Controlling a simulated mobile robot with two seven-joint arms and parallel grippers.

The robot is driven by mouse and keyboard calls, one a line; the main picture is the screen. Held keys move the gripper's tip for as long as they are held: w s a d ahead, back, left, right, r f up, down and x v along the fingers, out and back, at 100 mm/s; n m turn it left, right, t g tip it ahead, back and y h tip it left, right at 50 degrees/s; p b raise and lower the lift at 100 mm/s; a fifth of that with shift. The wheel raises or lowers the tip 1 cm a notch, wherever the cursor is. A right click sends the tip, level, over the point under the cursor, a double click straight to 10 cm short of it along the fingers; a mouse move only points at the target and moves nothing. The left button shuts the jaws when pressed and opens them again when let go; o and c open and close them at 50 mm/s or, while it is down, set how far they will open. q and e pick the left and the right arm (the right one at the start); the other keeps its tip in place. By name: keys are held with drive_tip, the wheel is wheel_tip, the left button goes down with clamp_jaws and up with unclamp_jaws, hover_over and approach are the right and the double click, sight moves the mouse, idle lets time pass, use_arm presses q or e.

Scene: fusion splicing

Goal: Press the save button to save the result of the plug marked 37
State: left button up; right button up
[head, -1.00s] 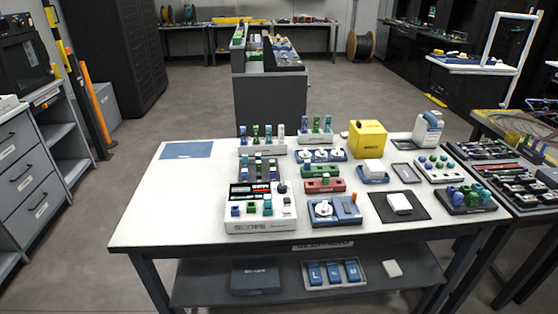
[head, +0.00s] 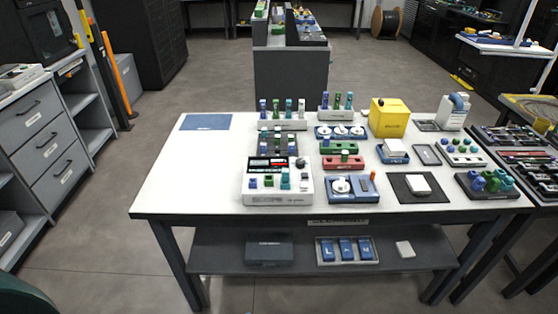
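The white scope unit (head: 277,199) stands near the front edge of the white table, left of its middle. Its dark screen (head: 270,164) shows red areas, and a dark knob (head: 301,163) sits at its upper right. Green, blue and teal plugs stand in a row on its front part. More plugs stand in a dark rack (head: 279,152) behind it and in two pale racks (head: 283,125) further back. The number 37 and a save button label are too small to read. Neither of my grippers is in view.
Right of the scope are a blue unit with a white dial (head: 355,197), a red block (head: 342,161), a yellow box (head: 388,118) and a black mat (head: 401,192). The table's left side is clear except for a blue sheet (head: 206,122). Drawers (head: 45,150) stand at left.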

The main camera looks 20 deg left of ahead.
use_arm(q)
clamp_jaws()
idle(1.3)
